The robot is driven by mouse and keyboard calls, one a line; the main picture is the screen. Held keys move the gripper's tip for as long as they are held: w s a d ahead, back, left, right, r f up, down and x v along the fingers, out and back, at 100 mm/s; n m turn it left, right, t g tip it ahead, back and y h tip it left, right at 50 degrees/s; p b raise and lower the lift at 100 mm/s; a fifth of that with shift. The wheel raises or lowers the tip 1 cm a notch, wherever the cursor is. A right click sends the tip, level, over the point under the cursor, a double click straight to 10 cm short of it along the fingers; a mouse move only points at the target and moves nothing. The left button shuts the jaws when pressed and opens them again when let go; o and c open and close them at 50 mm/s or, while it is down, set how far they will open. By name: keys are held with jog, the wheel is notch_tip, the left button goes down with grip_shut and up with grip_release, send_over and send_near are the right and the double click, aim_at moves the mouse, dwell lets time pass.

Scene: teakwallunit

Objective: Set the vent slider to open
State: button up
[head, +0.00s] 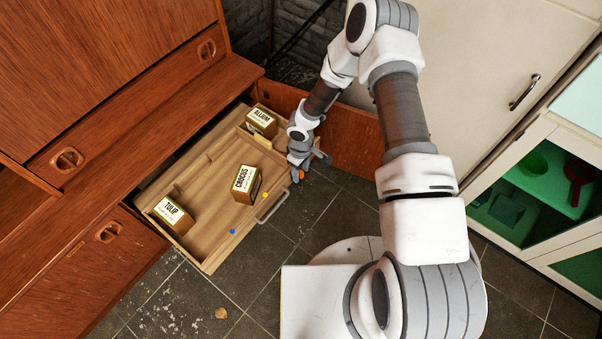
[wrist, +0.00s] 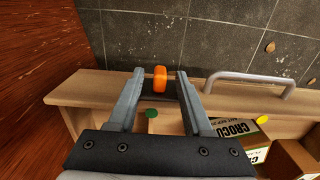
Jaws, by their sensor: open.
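An orange slider knob (wrist: 160,78) sits on a dark strip at the front edge of the wooden drawer (wrist: 95,88). In the head view only a bit of the orange knob (head: 301,175) shows beside my gripper (head: 297,171). In the wrist view my gripper (wrist: 160,76) is open, with one finger on each side of the knob and gaps between. I cannot tell how the fingers' depth compares with the knob's. No marking on the strip can be read.
The open drawer (head: 209,262) holds boxes labelled TULIP (head: 174,214), CROCUS (head: 246,183) and ALLIUM (head: 262,121). Its grey handle (head: 272,207) is beside my gripper. Blue (head: 232,231), yellow (head: 266,196) and green (wrist: 151,113) dots mark it. Tiled floor lies in front.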

jog(key=shift+f, duration=0.3)
grip_shut()
dwell(1.3)
